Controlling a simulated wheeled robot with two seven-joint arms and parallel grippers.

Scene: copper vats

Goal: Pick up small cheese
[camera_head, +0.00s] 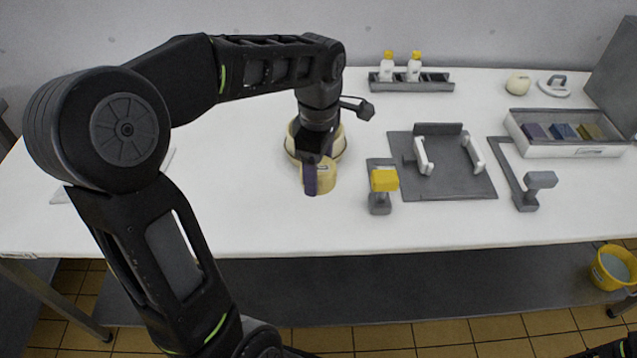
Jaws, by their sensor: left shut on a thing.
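The small cheese (323,179) is a pale yellow cylinder near the middle of the white table, with a label on its side. My left gripper (316,175) reaches down from above and is shut on it, with a purple-padded finger on its left side. The other finger is partly hidden. I cannot tell whether the cheese touches the table. A larger pale yellow round thing (339,152), like a bigger cheese or a bowl, is just behind it, partly covered by my gripper. My right gripper is not in view.
A grey stand with a yellow block (383,181) is close on the right. Two yellow-capped bottles (414,69) stand in a back rack. The table's front left is clear.

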